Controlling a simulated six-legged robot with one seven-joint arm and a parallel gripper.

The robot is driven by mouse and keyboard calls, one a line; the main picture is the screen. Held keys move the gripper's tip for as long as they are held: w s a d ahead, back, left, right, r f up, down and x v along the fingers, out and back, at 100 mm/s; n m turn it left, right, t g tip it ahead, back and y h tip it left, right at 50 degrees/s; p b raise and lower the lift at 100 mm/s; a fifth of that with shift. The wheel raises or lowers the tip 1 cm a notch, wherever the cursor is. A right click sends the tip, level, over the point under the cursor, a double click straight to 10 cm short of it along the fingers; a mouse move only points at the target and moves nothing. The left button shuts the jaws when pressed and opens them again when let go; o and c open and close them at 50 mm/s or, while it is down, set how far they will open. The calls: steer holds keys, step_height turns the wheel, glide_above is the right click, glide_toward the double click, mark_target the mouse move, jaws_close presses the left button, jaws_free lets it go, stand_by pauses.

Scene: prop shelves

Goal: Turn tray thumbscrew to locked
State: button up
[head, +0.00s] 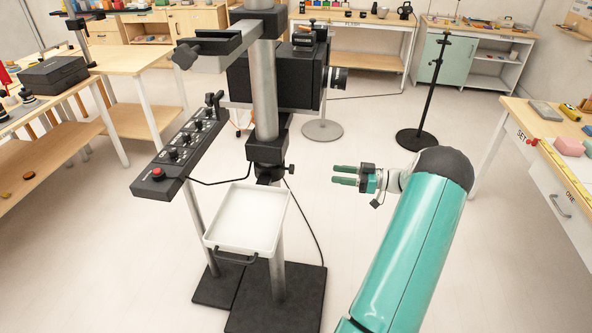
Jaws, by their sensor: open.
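A white shallow tray (248,219) with a dark front handle hangs on the grey column stand (264,90). A black clamp collar (267,152) sits on the column just above the tray. A small black thumbscrew (291,169) sticks out from the right of the clamp area. Its locked or unlocked state cannot be told. My gripper (345,175) is to the right of the tray and thumbscrew, apart from both. Its two green fingers point left, spaced apart, with nothing between them.
A black control panel (182,152) with a red button stands left of the column. A black camera box (280,77) is mounted behind it. Cables hang by the column. A thin black stand (436,90) is at the back right. A workbench (550,135) stands at the right.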

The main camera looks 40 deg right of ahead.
mark_target(290, 169)
steer(key=x, duration=1.3)
steer(key=shift+w, duration=0.15)
steer(key=c, duration=1)
